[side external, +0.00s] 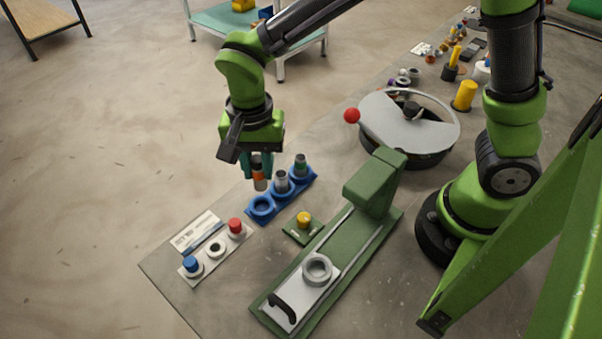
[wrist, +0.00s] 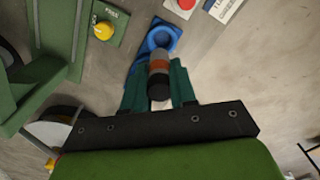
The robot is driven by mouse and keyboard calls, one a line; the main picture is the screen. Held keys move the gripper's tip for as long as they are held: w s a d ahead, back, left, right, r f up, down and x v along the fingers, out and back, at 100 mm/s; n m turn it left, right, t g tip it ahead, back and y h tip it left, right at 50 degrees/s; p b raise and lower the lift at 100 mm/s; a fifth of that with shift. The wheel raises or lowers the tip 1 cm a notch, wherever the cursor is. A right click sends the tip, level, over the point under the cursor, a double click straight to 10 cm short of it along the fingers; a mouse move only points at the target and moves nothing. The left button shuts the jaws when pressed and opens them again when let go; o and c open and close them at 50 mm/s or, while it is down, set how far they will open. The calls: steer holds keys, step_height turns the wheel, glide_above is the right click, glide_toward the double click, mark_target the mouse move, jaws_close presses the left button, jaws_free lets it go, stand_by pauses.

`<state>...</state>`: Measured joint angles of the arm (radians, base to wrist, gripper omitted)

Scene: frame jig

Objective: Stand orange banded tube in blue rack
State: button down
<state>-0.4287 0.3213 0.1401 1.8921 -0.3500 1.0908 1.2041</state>
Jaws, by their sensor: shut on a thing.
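My gripper (side external: 257,164) has its teal fingers shut on the orange banded tube (side external: 260,183), a grey and dark tube with an orange band, held roughly upright. In the wrist view the tube (wrist: 159,66) sits between the fingers (wrist: 160,90). The blue rack (side external: 252,219) has three round holders in a row. The near-left holder looks empty. The middle holder has a grey tube (side external: 281,183), and the far one a tube with a green band (side external: 300,163). In the side view the held tube appears above and beside the rack. The wrist view shows one empty holder of the rack (wrist: 177,32) beyond the tube.
A white panel with blue (side external: 190,264) and red (side external: 235,225) knobs lies left of the rack. A yellow button on a green plate (side external: 304,218) is close on its right. A green jig (side external: 375,190) and a round covered pan (side external: 405,125) stand further right.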

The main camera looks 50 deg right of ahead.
mark_target(259, 185)
steer(key=shift+w+a+f, duration=0.1)
steer(key=shift+w+f, duration=0.1)
steer(key=shift+f, duration=2.2)
steer(key=shift+f, duration=0.1)
steer(key=shift+f, duration=1.15)
steer(key=c, duration=0.7)
jaws_free()
steer(key=shift+r, duration=0.1)
steer(key=shift+r, duration=0.7)
